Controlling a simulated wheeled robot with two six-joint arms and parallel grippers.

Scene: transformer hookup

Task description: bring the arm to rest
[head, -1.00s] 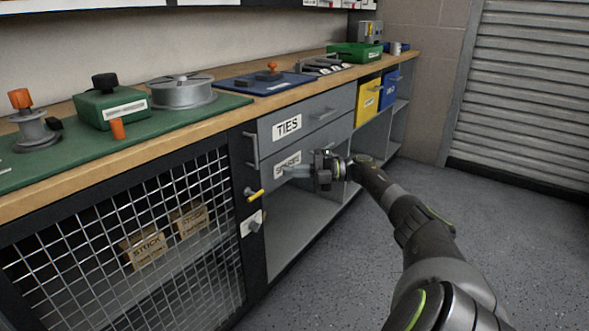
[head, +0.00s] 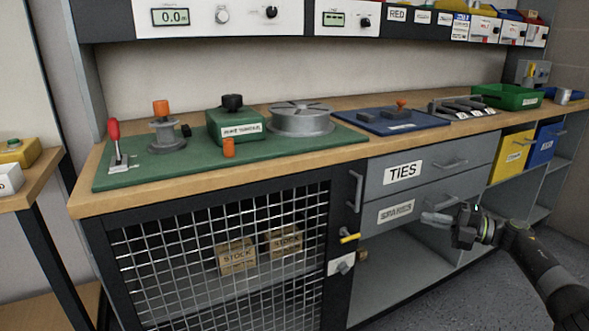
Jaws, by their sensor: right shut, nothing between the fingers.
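My right gripper (head: 437,219) is shut and empty. It points left in front of the lower drawer (head: 424,208), which carries a SPARES label, and it overlaps that drawer's lower edge in the picture. I cannot tell whether it touches the drawer front. My right arm (head: 540,268) comes in from the lower right corner. The TIES drawer (head: 435,167) above looks shut. My left gripper is not in view.
The workbench (head: 345,158) holds a green mat (head: 110,183) with devices, a blue mat (head: 430,122) and a green tray (head: 506,96). Open floor (head: 470,301) shows at lower right.

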